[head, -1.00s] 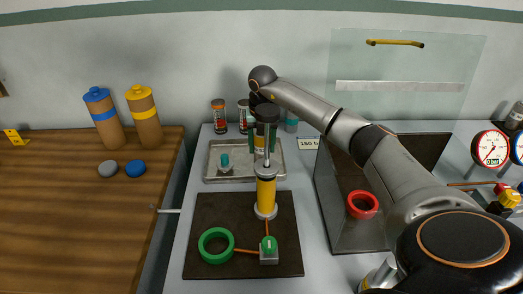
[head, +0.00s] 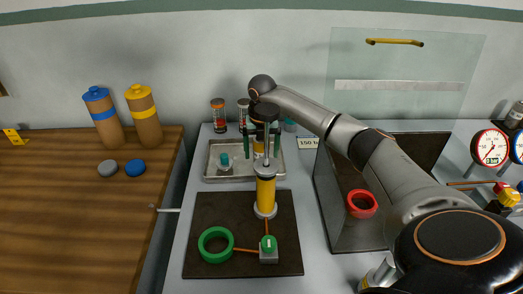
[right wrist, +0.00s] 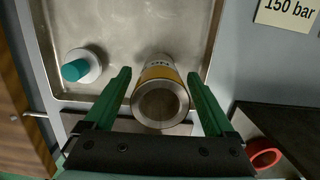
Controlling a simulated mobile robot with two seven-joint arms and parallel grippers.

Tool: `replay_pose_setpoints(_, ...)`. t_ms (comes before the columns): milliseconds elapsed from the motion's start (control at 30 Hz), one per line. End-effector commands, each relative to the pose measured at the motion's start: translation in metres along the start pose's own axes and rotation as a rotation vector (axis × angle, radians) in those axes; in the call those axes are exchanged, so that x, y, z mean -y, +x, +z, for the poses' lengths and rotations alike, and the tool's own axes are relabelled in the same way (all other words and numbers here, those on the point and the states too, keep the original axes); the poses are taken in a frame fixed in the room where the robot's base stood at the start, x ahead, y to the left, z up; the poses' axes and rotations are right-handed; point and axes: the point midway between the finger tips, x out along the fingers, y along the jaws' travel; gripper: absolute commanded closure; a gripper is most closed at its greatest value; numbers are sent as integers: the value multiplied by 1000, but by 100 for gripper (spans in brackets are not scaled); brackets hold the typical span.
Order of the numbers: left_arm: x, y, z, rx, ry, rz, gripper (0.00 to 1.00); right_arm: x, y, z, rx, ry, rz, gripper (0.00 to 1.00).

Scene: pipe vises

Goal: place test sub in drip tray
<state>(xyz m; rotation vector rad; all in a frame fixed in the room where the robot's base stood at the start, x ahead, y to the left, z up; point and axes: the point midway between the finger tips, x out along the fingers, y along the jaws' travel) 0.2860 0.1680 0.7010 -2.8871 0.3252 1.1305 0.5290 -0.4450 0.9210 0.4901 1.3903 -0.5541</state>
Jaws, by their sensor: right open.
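The test sub, a metal cylinder with a yellow band (right wrist: 160,95), stands between the green fingers of my right gripper (right wrist: 163,97) in the right wrist view. Gaps show on both sides of it, so the gripper is open around it. The drip tray (right wrist: 136,22), a shallow metal tray, lies under and behind the sub; the sub's foot is hidden. My left gripper is not in view.
A teal-topped white fitting (right wrist: 82,67) stands in the tray's left part. A tall yellow-banded cylinder (head: 265,190) stands on the dark mat (head: 215,210) in front of the tray, near a green ring (head: 216,257).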

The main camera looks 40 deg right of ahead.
Motion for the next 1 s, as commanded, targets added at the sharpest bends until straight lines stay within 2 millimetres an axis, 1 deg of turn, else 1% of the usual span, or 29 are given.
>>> replay_pose_setpoints(133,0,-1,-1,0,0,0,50,0,-7,1,2,0,2,11)
replay_pose_setpoints(233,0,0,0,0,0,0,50,0,-20,2,4,0,3,11)
replay_pose_setpoints(500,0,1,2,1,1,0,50,0,-79,2,5,0,4,11)
replay_pose_setpoints(600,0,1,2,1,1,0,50,0,-97,1,4,0,3,11)
replay_pose_setpoints(700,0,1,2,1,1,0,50,0,-111,1,3,1,2,11)
replay_pose_setpoints(833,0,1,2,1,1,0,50,0,-121,1,1,0,1,11)
replay_pose_setpoints(1000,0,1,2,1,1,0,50,0,-124,0,-1,0,0,11)
